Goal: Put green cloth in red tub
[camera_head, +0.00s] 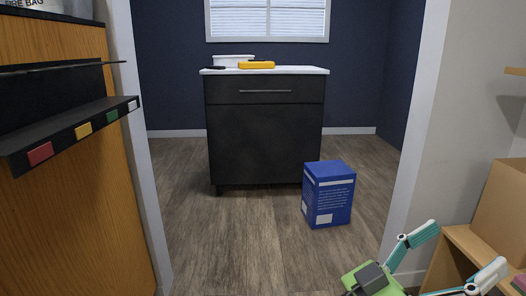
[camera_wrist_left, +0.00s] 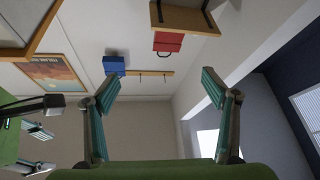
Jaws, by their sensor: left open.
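No green cloth and no clear red tub shows in either view. A red object with a dark handle (camera_wrist_left: 168,42) shows in the left wrist view, next to a wooden piece of furniture; I cannot tell that it is a tub. My left gripper (camera_head: 457,253), with teal fingers, is at the bottom right of the head view. It is open and empty, its fingers wide apart in the left wrist view (camera_wrist_left: 159,88). Part of another gripper (camera_wrist_left: 39,148), seemingly my right one, shows at the left edge of the wrist view; its opening is unclear.
A doorway opens onto a dark cabinet (camera_head: 265,130) with a white top bearing a yellow item (camera_head: 256,65) and a white container (camera_head: 233,60). A blue box (camera_head: 328,195) stands on the floor. A cardboard box (camera_head: 502,212) sits on a wooden shelf unit at right.

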